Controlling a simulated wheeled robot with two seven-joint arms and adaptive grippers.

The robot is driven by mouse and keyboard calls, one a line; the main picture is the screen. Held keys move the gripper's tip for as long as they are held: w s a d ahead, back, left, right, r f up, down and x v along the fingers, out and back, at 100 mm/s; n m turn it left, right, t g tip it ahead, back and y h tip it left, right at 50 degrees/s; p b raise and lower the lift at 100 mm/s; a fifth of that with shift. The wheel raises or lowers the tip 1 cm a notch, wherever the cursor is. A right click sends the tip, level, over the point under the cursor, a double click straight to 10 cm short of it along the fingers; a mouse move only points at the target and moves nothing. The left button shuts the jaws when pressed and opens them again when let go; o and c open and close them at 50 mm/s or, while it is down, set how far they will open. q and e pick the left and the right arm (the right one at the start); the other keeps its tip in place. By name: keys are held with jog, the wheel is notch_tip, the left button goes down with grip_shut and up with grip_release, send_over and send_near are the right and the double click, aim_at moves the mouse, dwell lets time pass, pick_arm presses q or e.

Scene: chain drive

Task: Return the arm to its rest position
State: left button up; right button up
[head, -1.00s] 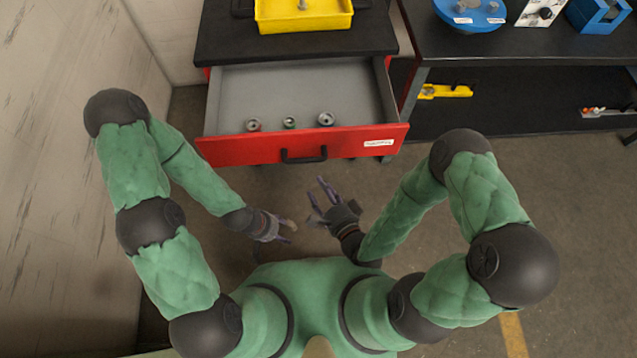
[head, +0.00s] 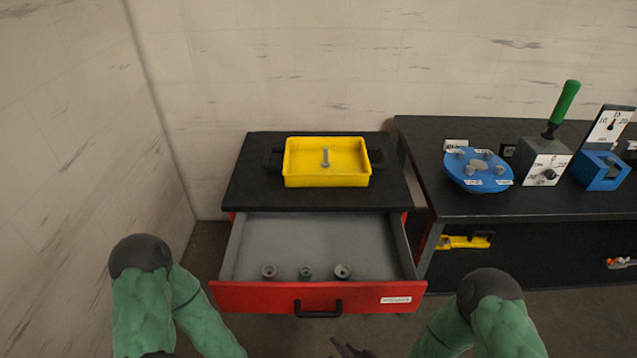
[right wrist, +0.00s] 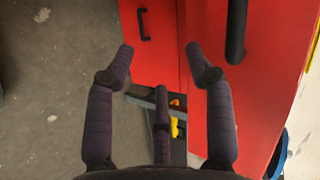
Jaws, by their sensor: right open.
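My right gripper (right wrist: 160,60) is open and empty in the right wrist view, its fingers spread in front of red cabinet fronts with dark handles. In the head view only its fingertips (head: 350,348) show at the bottom edge, in front of and below the open red drawer (head: 250,297). My right arm (head: 490,320) comes in at the lower right, bent at a dark elbow. My left arm (head: 150,300) shows at the lower left; its gripper is out of the picture.
The drawer is pulled out and holds three small round metal parts (head: 306,272). A yellow tray (head: 326,181) with an upright bolt sits on the black top above it. The bench (head: 480,208) at right carries a blue disc (head: 452,172), a green-handled lever box (head: 540,166) and a blue block (head: 598,172).

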jog(key=s+d+f+n+g+h, duration=0.1)
jog(key=s+d+f+n+g, duration=0.2)
jog(key=s+f+n+g, duration=0.5)
jog(key=shift+s+d+g, duration=0.3)
jog(key=shift+s+g, duration=0.2)
jog(key=shift+g, duration=0.6)
